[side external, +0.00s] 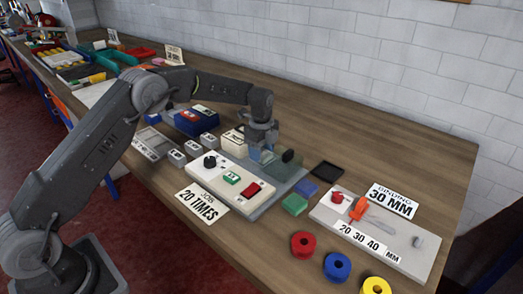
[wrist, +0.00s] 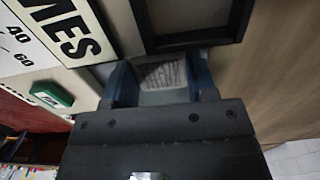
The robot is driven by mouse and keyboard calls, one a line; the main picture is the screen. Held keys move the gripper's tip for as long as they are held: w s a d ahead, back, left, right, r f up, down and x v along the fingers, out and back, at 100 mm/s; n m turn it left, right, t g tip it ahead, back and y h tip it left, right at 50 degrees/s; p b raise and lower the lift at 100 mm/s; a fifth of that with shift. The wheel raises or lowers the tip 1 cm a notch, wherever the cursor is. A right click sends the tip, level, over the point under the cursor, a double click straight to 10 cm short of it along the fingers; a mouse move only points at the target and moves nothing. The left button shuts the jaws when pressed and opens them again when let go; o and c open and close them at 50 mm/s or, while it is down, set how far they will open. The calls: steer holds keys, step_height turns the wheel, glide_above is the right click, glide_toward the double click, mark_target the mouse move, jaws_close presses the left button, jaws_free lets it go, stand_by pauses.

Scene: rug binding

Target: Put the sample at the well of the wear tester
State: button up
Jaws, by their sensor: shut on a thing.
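My gripper (side external: 262,155) is over the far part of the wear tester, just behind its white control panel (side external: 232,182). In the wrist view its two blue fingers (wrist: 162,82) are shut on a small grey, textured piece, which looks like the sample (wrist: 163,74). The sample cannot be made out clearly in the side view. A dark rounded part (side external: 291,158) stands beside my gripper. The well cannot be told apart in the side view.
Green (side external: 294,204) and blue (side external: 306,187) blocks and a black tray (side external: 326,171) lie right of the tester. A binding board (side external: 375,240) and several coloured rolls are further right. A "20 TIMES" card (side external: 202,202) lies in front. Boxes stand to the left.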

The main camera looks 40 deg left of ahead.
mark_target(262, 152)
steer(key=shift+f, duration=0.15)
steer(key=o, duration=1)
step_height(262, 152, up, 12)
steer(key=s+d+r+n+t, duration=0.2)
steer(key=s+r+n, duration=0.3)
steer(key=s+r, duration=0.45)
steer(key=s+d+r+n+t, duration=0.1)
steer(key=s+r+n, duration=0.3)
steer(key=s, duration=0.5)
steer(key=s+f+n+t, duration=0.1)
steer(key=s+n, duration=0.2)
steer(key=s, duration=0.3)
steer(key=s+d+f+n, duration=0.1)
steer(key=s+f+n, duration=0.1)
steer(key=s, duration=0.4)
steer(key=s+f+n+t, duration=0.1)
steer(key=s+f+n, duration=0.1)
steer(key=s+n, duration=0.2)
steer(key=shift+s+d+f+t, duration=0.15)
steer(key=shift+s+d, duration=0.05)
steer(key=shift+s, duration=0.6)
steer(key=shift+s+d+f+t, duration=0.1)
steer(key=shift+s+d+t, duration=0.1)
steer(key=shift+s, duration=0.6)
